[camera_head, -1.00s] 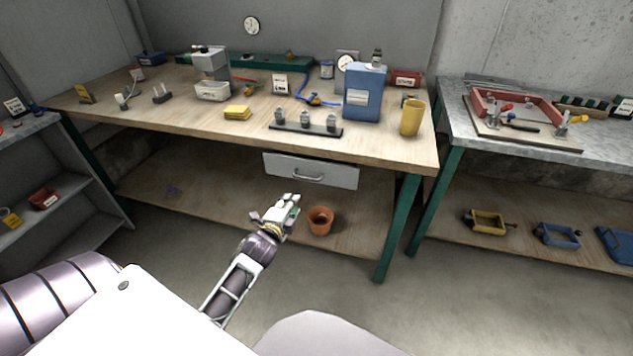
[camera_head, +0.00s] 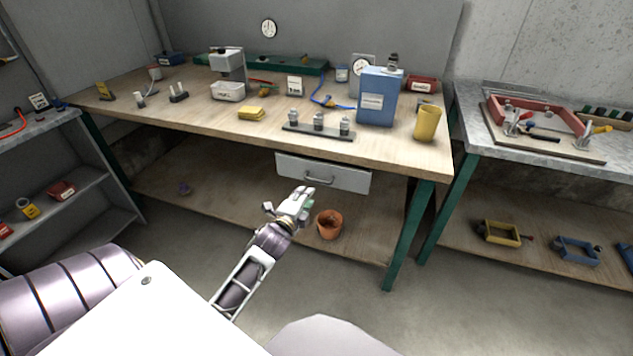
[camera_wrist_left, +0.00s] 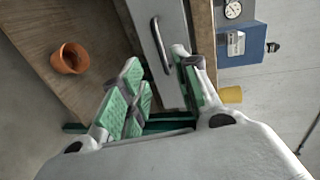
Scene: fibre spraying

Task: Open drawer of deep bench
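The deep bench (camera_head: 215,115) has a wooden top, green legs and a lower shelf. Its pale grey drawer (camera_head: 352,180) hangs under the top and looks shut. A metal bar handle (camera_head: 319,181) is on its front. My left gripper (camera_head: 300,198) is in front of and a little below the handle in the head view. In the left wrist view, the gripper (camera_wrist_left: 160,85) is open and empty, its green-padded fingers apart. The drawer front (camera_wrist_left: 151,55) and handle (camera_wrist_left: 160,45) lie just beyond the fingertips, with no clear contact. My right gripper is out of view.
A terracotta pot (camera_head: 329,224) stands on the lower shelf, right of my gripper. The bench top holds a blue canister (camera_head: 378,97), a yellow cup (camera_head: 427,123) and a rack of weights (camera_head: 318,131). A second bench stands right and a shelf unit left.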

